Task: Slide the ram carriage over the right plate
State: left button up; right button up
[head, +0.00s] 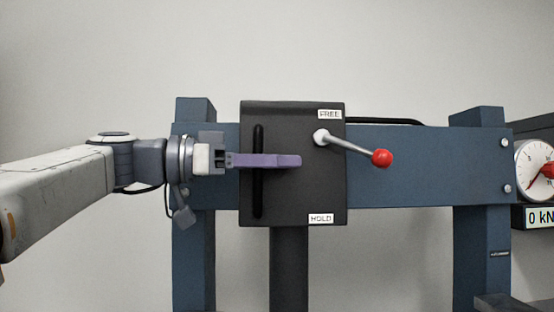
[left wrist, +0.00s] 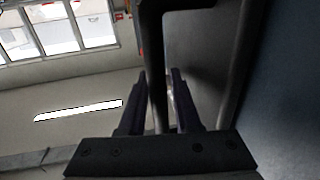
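The ram carriage (head: 292,205) is a dark box on the blue crossbeam, left of the beam's middle. A black vertical handle bar (head: 258,200) runs down its left front. A lever with a red knob (head: 382,158) points right and slightly down from its upper right, between the FREE and HOLD labels. My left gripper (head: 296,161) reaches in from the left, one finger across the front of the bar. In the left wrist view the bar (left wrist: 156,60) passes between the fingers (left wrist: 158,75), with a thin gap showing beside it. The right plate and my right gripper are out of view.
The blue crossbeam (head: 420,150) spans two blue posts, with free beam right of the carriage. A dark ram column (head: 289,270) hangs below the carriage. A round dial gauge (head: 535,165) and a 0 kN display (head: 540,217) are at the far right.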

pick_arm(q)
grip_shut()
dwell(1.3)
